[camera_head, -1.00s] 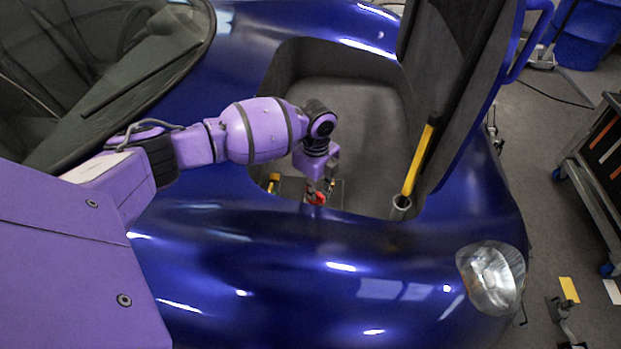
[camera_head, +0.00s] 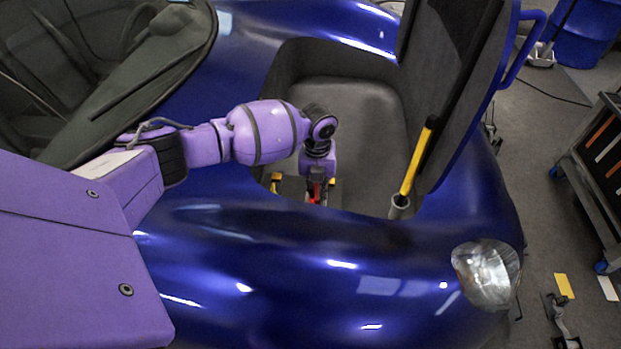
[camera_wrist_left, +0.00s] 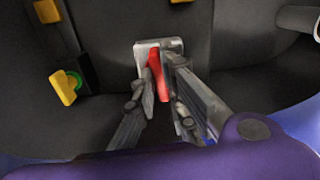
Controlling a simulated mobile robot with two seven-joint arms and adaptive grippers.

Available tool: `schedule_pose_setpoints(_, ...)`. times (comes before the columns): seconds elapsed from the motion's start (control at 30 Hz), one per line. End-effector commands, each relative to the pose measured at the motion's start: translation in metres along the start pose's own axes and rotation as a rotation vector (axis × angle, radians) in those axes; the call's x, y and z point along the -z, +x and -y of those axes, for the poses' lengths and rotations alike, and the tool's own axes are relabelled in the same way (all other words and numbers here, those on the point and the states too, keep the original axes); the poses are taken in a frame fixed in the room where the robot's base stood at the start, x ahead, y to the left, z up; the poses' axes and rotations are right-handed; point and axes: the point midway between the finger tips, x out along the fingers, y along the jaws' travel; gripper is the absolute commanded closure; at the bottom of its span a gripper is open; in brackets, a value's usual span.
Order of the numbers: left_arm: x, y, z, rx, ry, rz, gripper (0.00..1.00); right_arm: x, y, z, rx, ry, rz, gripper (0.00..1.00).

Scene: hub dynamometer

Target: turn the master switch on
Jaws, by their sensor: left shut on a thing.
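The master switch has a red handle (camera_wrist_left: 158,75) on a light metal plate (camera_wrist_left: 143,52), seen in the left wrist view. My left gripper (camera_wrist_left: 162,85) is shut on the red handle, with a finger on each side of it. In the head view my left gripper (camera_head: 316,196) reaches down into the open front compartment of the blue car, and a bit of red (camera_head: 314,188) shows between its fingers. The lower part of the switch is hidden by the body edge there. My right gripper is in neither view.
Yellow parts (camera_wrist_left: 62,87) sit left of the switch, one with a green ring. In the head view, the raised lid (camera_head: 470,90) and a yellow-handled bar (camera_head: 415,165) stand at the compartment's right. The blue front bodywork (camera_head: 330,260) borders the opening. The compartment's middle is clear.

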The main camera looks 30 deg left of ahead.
Motion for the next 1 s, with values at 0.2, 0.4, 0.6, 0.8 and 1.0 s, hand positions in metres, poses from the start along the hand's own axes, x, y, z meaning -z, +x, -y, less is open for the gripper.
schedule_pose_setpoints(0.2,0.0007,-0.0005,0.0009,0.001,0.087,-0.002,1.0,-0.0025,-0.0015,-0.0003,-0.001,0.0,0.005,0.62)
schedule_pose_setpoints(0.4,0.0008,-0.0004,0.0008,0.001,0.121,-0.002,1.0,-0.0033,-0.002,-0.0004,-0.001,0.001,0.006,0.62)
schedule_pose_setpoints(0.6,0.0009,-0.0004,0.0008,0.001,0.128,-0.003,1.0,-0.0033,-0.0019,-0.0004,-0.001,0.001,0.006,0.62)
schedule_pose_setpoints(0.8,0.0009,-0.0004,0.0008,0.0,0.128,-0.002,1.0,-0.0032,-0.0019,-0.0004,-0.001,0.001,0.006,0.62)
schedule_pose_setpoints(1.0,0.0005,-0.0004,0.0007,0.0,0.126,-0.001,0.7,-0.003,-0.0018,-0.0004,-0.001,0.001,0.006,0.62)
